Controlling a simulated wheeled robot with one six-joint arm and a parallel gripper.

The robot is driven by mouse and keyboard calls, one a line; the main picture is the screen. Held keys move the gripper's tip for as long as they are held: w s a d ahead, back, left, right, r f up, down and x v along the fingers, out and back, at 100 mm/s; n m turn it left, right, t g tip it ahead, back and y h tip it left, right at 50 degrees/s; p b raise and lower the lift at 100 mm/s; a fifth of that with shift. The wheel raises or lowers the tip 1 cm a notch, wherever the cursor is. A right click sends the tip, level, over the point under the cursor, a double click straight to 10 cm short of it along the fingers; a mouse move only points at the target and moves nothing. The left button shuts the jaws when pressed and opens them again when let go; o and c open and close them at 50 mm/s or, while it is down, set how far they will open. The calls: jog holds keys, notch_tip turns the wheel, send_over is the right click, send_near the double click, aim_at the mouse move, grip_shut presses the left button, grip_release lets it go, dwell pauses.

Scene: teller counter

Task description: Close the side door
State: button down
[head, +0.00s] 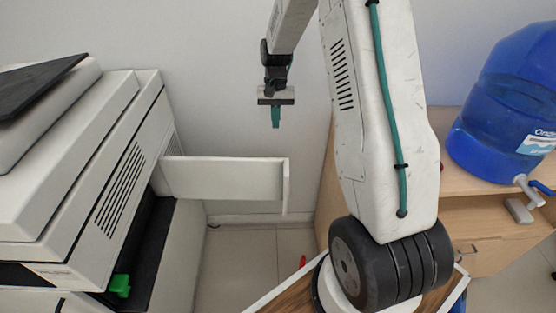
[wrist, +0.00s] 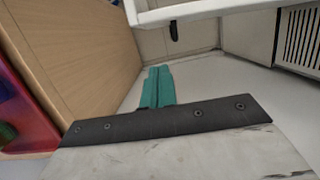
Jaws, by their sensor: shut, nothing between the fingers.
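The side door (head: 228,178) is a white flap on the side of a white copier (head: 88,190). It stands open, sticking out to the right from the copier's side. A dark opening with a green lever (head: 119,285) shows below and left of it. My gripper (head: 275,121) is shut and empty, with its green fingers together, above the door's outer end in the head view and apart from it. In the wrist view my gripper (wrist: 158,72) points toward the floor, and the door's white edge (wrist: 205,10) crosses the top.
A wooden cabinet (head: 480,215) with a blue water jug (head: 507,105) stands at the right. Its wooden side fills the left of the wrist view (wrist: 80,50). Clear floor (head: 240,255) lies between copier and cabinet, with a wall behind.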

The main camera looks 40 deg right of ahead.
aim_at(278, 160)
jog(key=shift+m, duration=0.3)
jog(key=x, duration=0.4)
jog(key=s+x, duration=0.1)
jog(key=x, duration=0.4)
jog(key=s+x, duration=0.1)
jog(key=x, duration=0.3)
jog(key=shift+a+f, duration=0.2)
jog(key=shift+a, duration=0.05)
